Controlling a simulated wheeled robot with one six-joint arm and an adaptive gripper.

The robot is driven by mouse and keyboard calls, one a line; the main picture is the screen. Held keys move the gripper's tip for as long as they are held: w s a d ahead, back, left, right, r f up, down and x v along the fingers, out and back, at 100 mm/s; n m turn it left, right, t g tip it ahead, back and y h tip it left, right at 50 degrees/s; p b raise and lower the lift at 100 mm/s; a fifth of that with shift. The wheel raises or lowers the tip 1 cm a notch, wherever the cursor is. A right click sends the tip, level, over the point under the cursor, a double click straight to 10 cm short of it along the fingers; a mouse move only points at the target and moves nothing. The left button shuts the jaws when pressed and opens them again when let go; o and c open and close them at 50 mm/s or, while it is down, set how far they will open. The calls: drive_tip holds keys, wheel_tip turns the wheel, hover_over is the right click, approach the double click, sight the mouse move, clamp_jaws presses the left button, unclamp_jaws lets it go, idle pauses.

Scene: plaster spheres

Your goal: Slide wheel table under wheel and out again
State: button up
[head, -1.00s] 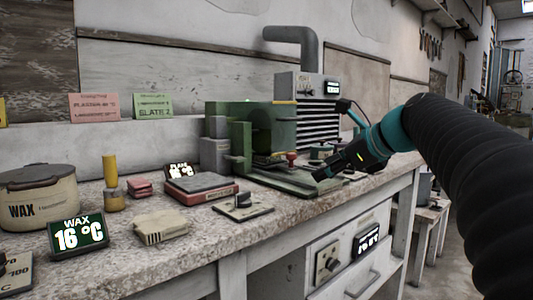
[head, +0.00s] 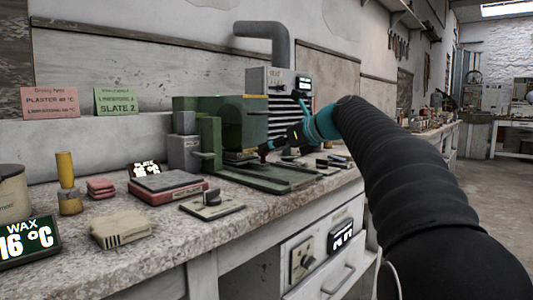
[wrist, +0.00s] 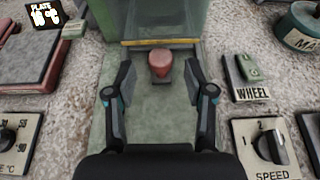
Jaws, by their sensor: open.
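The green wheel machine (head: 230,125) stands on the bench, with a flat green bed (head: 270,176) reaching out in front. In the wrist view, a red knob (wrist: 160,62) stands on the bed (wrist: 130,130) near a yellow-edged strip (wrist: 160,43) at the machine's front. I cannot tell the wheel table's exact outline from the bed. My gripper (wrist: 158,76) is open, its fingers on either side of the knob, with gaps showing. The wheel itself is not clearly visible.
A WHEEL switch (wrist: 245,78) and a SPEED dial (wrist: 268,148) lie right of the bed. Left of the machine are a red-based plate (head: 168,190), a switch block (head: 212,204) and a WAX display (head: 27,242). The bench's front edge runs below.

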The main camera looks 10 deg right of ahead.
drive_tip(key=shift+x, duration=1.65)
clamp_jaws()
